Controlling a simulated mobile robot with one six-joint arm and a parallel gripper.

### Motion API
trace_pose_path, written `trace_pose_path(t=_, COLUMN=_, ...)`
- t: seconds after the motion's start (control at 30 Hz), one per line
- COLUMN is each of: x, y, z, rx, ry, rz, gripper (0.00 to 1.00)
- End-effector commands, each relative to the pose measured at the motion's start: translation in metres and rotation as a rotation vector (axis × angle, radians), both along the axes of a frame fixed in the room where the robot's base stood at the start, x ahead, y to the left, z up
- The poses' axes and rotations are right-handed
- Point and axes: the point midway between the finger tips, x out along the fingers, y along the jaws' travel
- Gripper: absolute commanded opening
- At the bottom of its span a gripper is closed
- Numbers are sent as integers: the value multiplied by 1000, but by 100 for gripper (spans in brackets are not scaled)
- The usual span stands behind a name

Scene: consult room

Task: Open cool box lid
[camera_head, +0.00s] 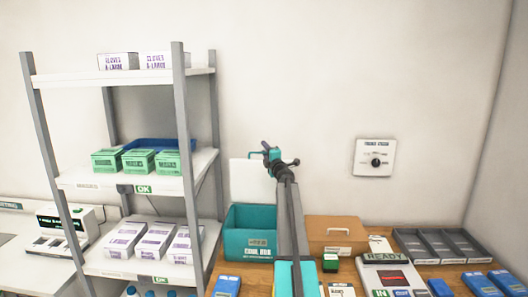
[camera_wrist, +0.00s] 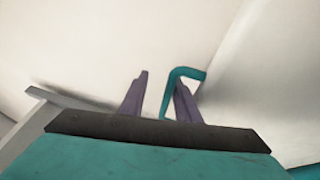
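The teal cool box (camera_head: 248,245) stands on the wooden counter, left of my arm, with its label facing me. Its pale lid (camera_head: 245,181) stands upright behind it, raised off the box. The teal lid handle (camera_head: 257,153) is at the lid's top right edge and also shows in the wrist view (camera_wrist: 172,90). My gripper (camera_head: 267,147) is up beside this handle. In the wrist view my two purple fingers (camera_wrist: 163,80) are apart; the handle is close to the right finger, with a gap to the left finger. Whether it touches is unclear.
A shelf rack (camera_head: 189,160) with cartons stands left of the box. An orange-brown case (camera_head: 335,229) is right of my arm. A READY device (camera_head: 388,277), grey trays (camera_head: 440,246) and blue packs are farther right. A dial panel (camera_head: 375,158) hangs on the wall.

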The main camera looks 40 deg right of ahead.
Motion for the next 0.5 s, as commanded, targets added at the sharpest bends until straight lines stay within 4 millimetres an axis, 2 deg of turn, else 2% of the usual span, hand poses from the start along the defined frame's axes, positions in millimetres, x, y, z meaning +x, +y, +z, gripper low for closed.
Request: trace_pose_path(t=0.5, x=-48, y=21, z=-13, rx=0, ry=1, rz=-2, gripper=28)
